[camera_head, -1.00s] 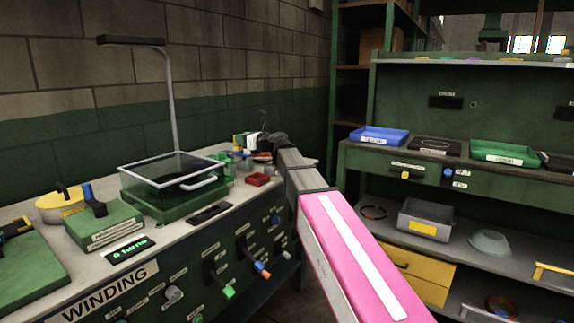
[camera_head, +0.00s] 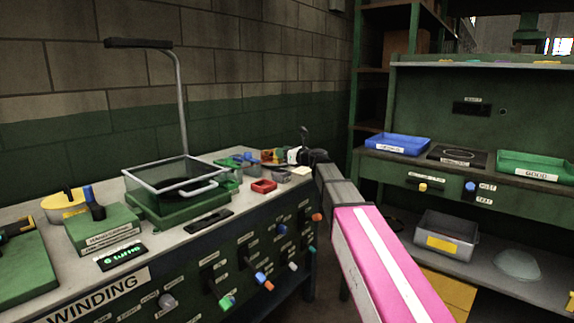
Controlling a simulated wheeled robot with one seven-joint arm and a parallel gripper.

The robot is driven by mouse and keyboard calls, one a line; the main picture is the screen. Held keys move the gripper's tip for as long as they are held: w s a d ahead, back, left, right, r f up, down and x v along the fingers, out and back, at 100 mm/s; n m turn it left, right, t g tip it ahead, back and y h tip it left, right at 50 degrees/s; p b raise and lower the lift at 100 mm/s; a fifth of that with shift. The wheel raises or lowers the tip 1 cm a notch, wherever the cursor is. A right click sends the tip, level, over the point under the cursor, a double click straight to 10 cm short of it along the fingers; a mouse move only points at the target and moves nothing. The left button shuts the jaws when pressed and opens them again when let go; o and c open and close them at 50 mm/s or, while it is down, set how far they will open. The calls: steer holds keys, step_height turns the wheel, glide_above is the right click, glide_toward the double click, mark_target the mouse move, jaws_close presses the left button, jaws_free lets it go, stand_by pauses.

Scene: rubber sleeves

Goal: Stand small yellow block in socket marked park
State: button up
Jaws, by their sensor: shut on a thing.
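My gripper (camera_head: 292,156) is small in the head view, over the far right end of the winding bench (camera_head: 62,212), at the end of my pink arm. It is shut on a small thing. No socket marked park can be read from here.
A red tray (camera_head: 264,186) and several small coloured parts lie near my gripper. A clear-lidded green machine (camera_head: 175,185) stands on the bench to the left. A shelf unit with a blue tray (camera_head: 397,144) and a green tray (camera_head: 535,166) stands at the right.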

steer(key=shift+w+d+f, duration=0.45)
steer(key=shift+d+f, duration=0.15)
steer(key=shift+d, duration=0.1)
steer(key=shift+f, duration=1.9)
steer(key=o, duration=0.9)
steer(key=shift+f, duration=0.1)
